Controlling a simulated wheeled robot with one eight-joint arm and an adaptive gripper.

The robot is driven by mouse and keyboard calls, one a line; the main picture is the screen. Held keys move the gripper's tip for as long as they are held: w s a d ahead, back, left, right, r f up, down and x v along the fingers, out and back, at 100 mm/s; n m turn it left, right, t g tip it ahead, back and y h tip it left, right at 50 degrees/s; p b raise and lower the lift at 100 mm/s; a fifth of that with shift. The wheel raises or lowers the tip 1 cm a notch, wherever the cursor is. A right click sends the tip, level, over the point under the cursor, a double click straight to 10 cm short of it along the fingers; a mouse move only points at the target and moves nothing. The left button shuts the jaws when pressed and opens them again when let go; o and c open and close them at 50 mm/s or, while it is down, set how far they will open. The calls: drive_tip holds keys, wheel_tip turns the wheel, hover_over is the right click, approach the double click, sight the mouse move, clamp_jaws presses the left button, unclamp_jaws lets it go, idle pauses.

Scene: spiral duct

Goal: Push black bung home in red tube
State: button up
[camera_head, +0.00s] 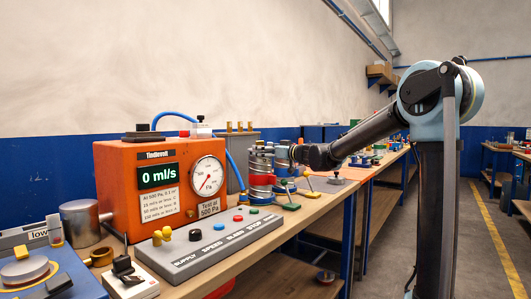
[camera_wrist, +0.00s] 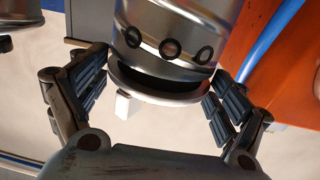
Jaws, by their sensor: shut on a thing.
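In the wrist view my gripper (camera_wrist: 160,72) has its two dark padded fingers on either side of a silver round rim (camera_wrist: 165,96), closed on it. The rim sits at the end of a silver cylinder (camera_wrist: 180,18) with several dark round holes; a dark band shows between them. In the head view my gripper (camera_head: 284,152) is at the upper right of a silver upright stack with red bands (camera_head: 261,180). I cannot pick out a black bung for certain; finger contact is too small to see here.
An orange test box (camera_head: 120,195) with a dial stands left of the stack, a grey button panel (camera_head: 215,240) in front. Blue hose (camera_head: 236,170) runs beside the stack. Green and yellow-footed pieces (camera_head: 305,194) lie to the right. The floor aisle at right is clear.

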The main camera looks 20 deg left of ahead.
drive_tip(key=shift+f, duration=0.7)
drive_tip(key=o, duration=1.1)
drive_tip(key=shift+c, duration=0.2)
drive_tip(key=shift+d, duration=0.1)
drive_tip(key=v, duration=1.1)
drive_tip(key=shift+s+d, duration=0.2)
drive_tip(key=shift+d, duration=0.15)
